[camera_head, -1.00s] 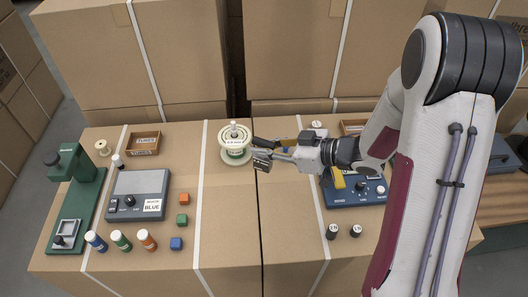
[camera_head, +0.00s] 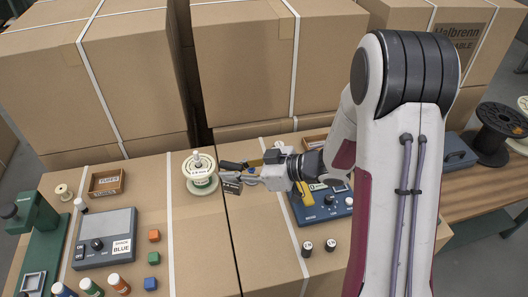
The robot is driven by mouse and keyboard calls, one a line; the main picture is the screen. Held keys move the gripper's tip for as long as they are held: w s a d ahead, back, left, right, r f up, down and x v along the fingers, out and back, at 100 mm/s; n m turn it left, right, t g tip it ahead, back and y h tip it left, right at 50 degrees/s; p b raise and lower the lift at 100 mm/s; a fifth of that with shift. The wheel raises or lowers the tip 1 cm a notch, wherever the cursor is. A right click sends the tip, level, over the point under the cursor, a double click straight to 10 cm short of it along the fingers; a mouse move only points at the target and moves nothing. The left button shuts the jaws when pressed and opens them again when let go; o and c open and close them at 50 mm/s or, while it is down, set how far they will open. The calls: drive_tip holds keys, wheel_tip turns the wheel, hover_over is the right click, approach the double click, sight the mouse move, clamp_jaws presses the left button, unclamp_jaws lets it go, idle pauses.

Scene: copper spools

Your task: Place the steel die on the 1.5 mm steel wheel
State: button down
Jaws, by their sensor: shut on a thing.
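A pale wheel-like spool (camera_head: 201,181) stands upright near the middle of the cardboard surface, with a white label and a small post on top. The size on its label is too small to read surely. My gripper (camera_head: 231,177) reaches in from the right, level with the wheel and just to its right, with its dark fingers pointing left. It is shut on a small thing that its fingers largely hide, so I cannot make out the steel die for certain. I cannot tell whether the fingers touch the wheel.
A grey device (camera_head: 107,239), green press (camera_head: 37,228), wooden box (camera_head: 106,183) and coloured blocks (camera_head: 153,257) stand left. Large cartons (camera_head: 290,60) close the back. The front middle is clear.

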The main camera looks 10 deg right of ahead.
drive_tip(key=w+d+r+m+t+h, duration=0.2)
drive_tip(key=w+d+m+h, duration=0.1)
drive_tip(key=w+d, duration=0.6)
drive_tip(key=w+d+r+m+t+h, duration=0.2)
drive_tip(key=w+d+m+t+h, duration=0.1)
drive_tip(key=w+d, duration=0.7)
drive_tip(key=shift+w+r+m+h, duration=0.35)
drive_tip(key=shift+w+m+h, duration=0.25)
drive_tip(key=shift+w+m, duration=0.35)
wheel_tip(320, 180, down, 6)
drive_tip(key=shift+f, duration=0.15)
drive_tip(key=shift+f, duration=1.9)
drive_tip(key=shift+f, duration=0.1)
